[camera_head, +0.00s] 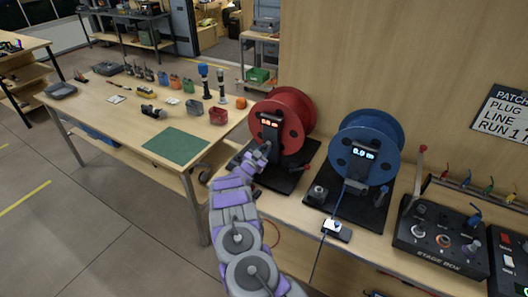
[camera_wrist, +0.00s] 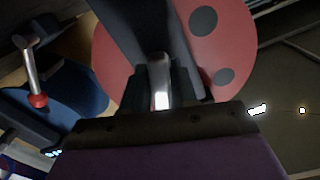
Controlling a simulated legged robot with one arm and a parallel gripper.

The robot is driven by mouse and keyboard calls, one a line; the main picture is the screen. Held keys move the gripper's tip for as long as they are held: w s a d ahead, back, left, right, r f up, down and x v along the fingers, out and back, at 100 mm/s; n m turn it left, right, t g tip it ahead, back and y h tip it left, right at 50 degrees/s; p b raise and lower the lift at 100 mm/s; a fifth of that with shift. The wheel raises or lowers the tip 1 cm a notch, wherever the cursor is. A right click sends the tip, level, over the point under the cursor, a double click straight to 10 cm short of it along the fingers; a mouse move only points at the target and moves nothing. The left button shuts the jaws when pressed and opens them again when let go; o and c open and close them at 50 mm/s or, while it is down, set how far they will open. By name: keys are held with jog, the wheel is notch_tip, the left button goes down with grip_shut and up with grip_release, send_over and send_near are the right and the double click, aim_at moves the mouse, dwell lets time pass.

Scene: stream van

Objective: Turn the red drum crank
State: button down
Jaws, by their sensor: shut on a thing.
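The red drum (camera_head: 291,112) stands on a black base at the wall side of the bench, with a small display reading in red-orange digits on its front. My gripper (camera_head: 262,153) is at the lower front left of this drum. In the wrist view, my gripper (camera_wrist: 160,92) is shut around a pale metal crank handle (camera_wrist: 159,68), with a dark finger on each side. The red drum's flange (camera_wrist: 226,45) with dark round holes fills the space behind it. The crank's arm and pivot are mostly hidden by my gripper.
A blue drum (camera_head: 366,143) with its own display stands close to the right. A stage box (camera_head: 440,236) and an upright lever with a red knob (camera_head: 421,150) are further right. A wooden table (camera_head: 125,118) with tools and a green mat (camera_head: 176,146) is left.

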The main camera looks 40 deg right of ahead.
jog(key=shift+f+n, duration=0.15)
jog(key=shift+n, duration=0.25)
dwell(1.4)
jog(key=c, duration=1.1)
grip_release()
jog(key=shift+o, duration=0.3)
jog(key=p+v, duration=0.2)
jog(key=v, duration=1.5)
jog(key=shift+a, duration=0.2)
jog(key=shift+c, duration=0.4)
